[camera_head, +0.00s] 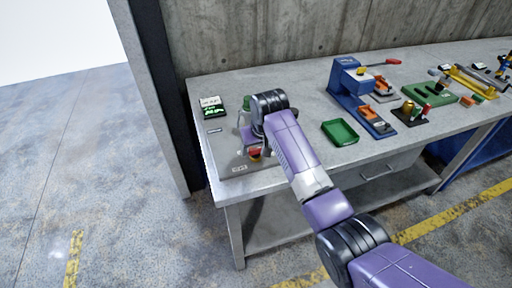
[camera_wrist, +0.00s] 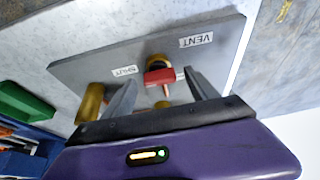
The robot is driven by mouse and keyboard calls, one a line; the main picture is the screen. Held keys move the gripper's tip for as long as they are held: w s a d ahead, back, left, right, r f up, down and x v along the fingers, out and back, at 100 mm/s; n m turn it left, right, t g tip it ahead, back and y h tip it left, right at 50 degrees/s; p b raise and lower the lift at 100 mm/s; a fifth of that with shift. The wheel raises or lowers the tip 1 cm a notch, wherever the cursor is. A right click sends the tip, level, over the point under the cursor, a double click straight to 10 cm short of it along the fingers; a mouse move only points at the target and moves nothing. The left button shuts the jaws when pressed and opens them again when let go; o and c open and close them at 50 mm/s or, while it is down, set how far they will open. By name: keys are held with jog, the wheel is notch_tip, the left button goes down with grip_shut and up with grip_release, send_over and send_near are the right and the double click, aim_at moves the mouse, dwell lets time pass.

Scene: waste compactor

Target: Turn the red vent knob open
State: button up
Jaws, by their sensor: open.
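The red vent knob (camera_wrist: 160,77) is a red bar on a round brass base, set on a grey panel (camera_wrist: 95,62). It lies crosswise between my fingertips in the wrist view. A VENT label (camera_wrist: 196,40) is beyond it to the right and a SHUT label (camera_wrist: 124,71) is to its left. My gripper (camera_wrist: 160,80) is open, with one finger at each side of the knob; I cannot tell whether either touches it. In the head view a red part (camera_head: 255,152) shows on the panel (camera_head: 228,162), and my arm hides most of the gripper.
A brass cylinder (camera_wrist: 90,102) stands left of my left finger. On the bench (camera_head: 305,105) are a small display (camera_head: 211,106), a green tray (camera_head: 340,132), a blue press-like machine (camera_head: 350,92) and a green block (camera_head: 432,95). The bench's front edge is near the panel.

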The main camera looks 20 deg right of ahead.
jog(key=shift+w+f, duration=0.1)
jog(key=shift+f, duration=0.1)
jog(key=c, duration=1.4)
jog(key=shift+o, duration=0.2)
